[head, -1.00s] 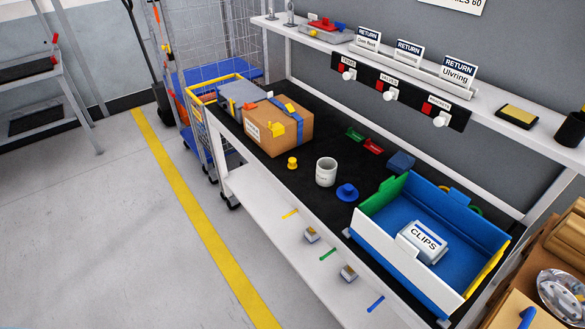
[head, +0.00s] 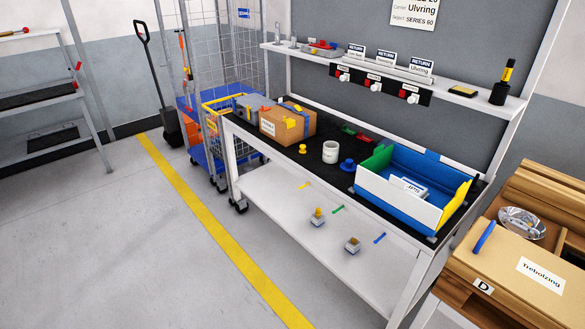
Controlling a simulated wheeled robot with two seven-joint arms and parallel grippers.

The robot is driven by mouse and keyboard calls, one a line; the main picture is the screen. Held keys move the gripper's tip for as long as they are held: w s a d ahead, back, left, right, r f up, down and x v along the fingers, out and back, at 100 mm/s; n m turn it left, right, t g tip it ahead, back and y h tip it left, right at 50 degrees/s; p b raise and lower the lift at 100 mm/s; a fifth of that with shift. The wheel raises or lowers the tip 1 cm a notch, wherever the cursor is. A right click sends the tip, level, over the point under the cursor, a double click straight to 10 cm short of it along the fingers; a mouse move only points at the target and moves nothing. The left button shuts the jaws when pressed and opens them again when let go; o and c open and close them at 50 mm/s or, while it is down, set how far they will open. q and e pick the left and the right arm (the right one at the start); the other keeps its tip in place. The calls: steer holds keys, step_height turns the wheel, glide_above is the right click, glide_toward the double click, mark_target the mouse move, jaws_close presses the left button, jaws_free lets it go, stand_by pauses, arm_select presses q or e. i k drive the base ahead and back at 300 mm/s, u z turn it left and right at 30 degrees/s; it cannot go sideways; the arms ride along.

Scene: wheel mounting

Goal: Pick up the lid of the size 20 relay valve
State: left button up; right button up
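Neither gripper shows in the head view. I cannot tell which part is the size 20 relay valve or its lid; no size marking is readable. On the lower shelf stand two small grey blocks: one with a yellow top (head: 317,217) and one with a brownish top (head: 352,244). On the black bench top are a small yellow knobbed piece (head: 303,149) and a blue knobbed piece (head: 348,165). Red (head: 366,138) and green (head: 348,130) pieces lie farther back, partly hidden.
A white cup (head: 330,152), a cardboard box (head: 288,122) and a blue bin (head: 400,208) stand on the bench. Small coloured sticks lie on the lower shelf (head: 275,195). A carton (head: 510,268) on a wooden stand is at right. The floor at front left is clear.

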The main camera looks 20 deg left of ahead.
mark_target(302, 147)
steer(key=u, duration=0.8)
steer(key=i, duration=0.5)
steer(key=u, duration=1.05)
steer(key=i, duration=1.7)
steer(key=z, duration=1.05)
steer(key=i, duration=0.9)
steer(key=z, duration=0.85)
